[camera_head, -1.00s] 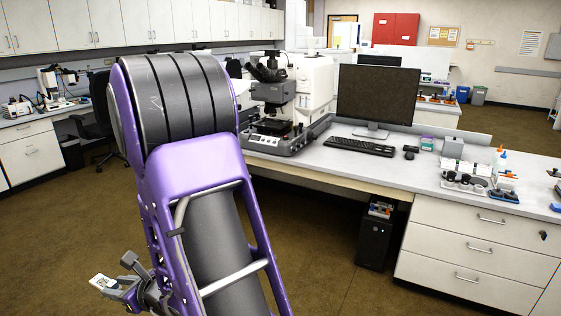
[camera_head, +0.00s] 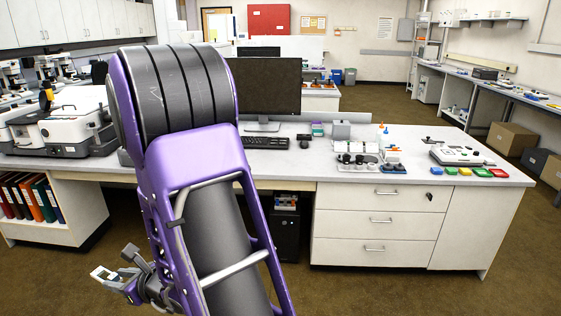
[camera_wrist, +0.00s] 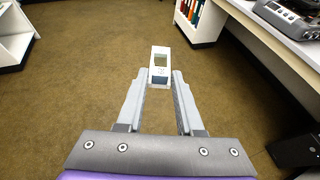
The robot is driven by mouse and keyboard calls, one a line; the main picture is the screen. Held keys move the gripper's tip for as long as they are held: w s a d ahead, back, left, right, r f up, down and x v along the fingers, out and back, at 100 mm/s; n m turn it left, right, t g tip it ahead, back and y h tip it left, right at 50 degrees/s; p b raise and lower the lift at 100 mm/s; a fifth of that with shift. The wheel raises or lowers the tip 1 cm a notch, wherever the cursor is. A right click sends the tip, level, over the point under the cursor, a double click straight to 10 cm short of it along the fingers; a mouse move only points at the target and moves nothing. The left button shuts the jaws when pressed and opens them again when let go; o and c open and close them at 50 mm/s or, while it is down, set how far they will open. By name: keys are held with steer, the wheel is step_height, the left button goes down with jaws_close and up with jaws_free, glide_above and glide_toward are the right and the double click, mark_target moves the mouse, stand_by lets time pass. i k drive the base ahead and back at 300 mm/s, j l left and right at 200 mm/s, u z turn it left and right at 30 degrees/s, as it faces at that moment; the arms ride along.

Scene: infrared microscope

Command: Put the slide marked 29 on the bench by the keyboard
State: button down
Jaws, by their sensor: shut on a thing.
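My gripper (camera_head: 117,281) is at the lower left of the head view, held over the floor in front of the bench. It is shut on a small white slide (camera_wrist: 160,62) with a dark square window, which sticks out past the fingertips in the wrist view. The slide also shows in the head view (camera_head: 101,273). Its marking is too small to read. The keyboard (camera_head: 264,142) lies on the bench (camera_head: 300,178) in front of the monitor, its left part hidden behind my arm. The gripper is well apart from the bench.
A monitor (camera_head: 264,86) stands behind the keyboard, with a mouse (camera_head: 304,142) to its right. Vial racks (camera_head: 357,162) and bottles stand further right. A dark computer tower (camera_head: 286,225) stands under the bench. Bare bench top shows in front of the keyboard and mouse.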

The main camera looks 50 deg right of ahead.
mark_target(296, 162)
steer(key=i+l+z, duration=0.4)
steer(key=l+z, duration=0.2)
steer(key=i+l, duration=0.4)
steer(key=i+l+z, duration=0.15)
steer(key=i+l, duration=0.25)
steer(key=i, duration=0.25)
